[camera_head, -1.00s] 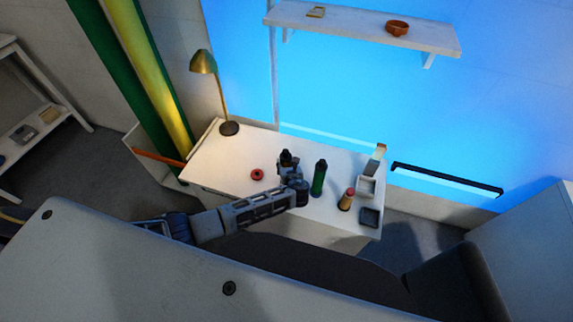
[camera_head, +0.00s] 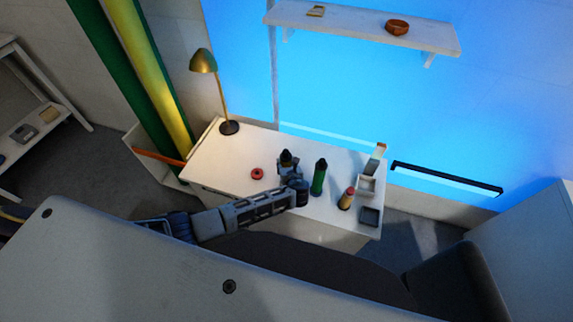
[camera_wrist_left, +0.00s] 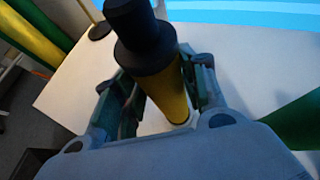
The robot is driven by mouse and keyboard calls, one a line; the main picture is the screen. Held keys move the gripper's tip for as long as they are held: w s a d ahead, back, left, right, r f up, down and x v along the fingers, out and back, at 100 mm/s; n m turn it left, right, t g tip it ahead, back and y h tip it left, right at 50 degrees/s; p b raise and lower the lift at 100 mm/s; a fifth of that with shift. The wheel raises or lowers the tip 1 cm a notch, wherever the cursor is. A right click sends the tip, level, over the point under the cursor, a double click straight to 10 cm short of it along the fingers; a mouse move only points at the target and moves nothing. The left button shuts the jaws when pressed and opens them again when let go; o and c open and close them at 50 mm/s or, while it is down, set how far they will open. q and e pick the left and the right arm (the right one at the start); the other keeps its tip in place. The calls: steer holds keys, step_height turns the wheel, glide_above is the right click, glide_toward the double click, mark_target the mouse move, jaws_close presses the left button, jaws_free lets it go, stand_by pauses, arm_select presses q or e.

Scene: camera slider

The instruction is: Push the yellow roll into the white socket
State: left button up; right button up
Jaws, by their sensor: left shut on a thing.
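The yellow roll (camera_wrist_left: 172,95) is a yellow cylinder with a stepped black cap. My left gripper (camera_wrist_left: 158,82) is shut on it, one finger on each side. In the head view the roll (camera_head: 286,157) shows as a small dark-topped piece at my left gripper (camera_head: 287,168), over the middle of the white table; I cannot tell if its base touches the tabletop. A small open white box (camera_head: 366,184), which looks like the white socket, stands at the table's right side, apart from the roll. My right gripper is not in view.
A green bottle (camera_head: 319,178) stands just right of my left gripper, with a tan red-topped bottle (camera_head: 346,199) and dark square tray (camera_head: 370,217) beyond. A red ring (camera_head: 257,174) lies to the left. A lamp (camera_head: 229,128) stands at the back left corner.

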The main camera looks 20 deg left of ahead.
arm_select(q)
steer(key=shift+p, duration=0.4)
stand_by(1.0)
steer(key=shift+s, duration=0.1)
steer(key=shift+c, duration=0.6)
steer(key=shift+s+f+p, duration=0.1)
steer(key=shift+f+p, duration=0.05)
steer(key=shift+p, duration=0.35)
stand_by(0.7)
steer(key=o, duration=1.4)
steer(key=shift+r, duration=0.25)
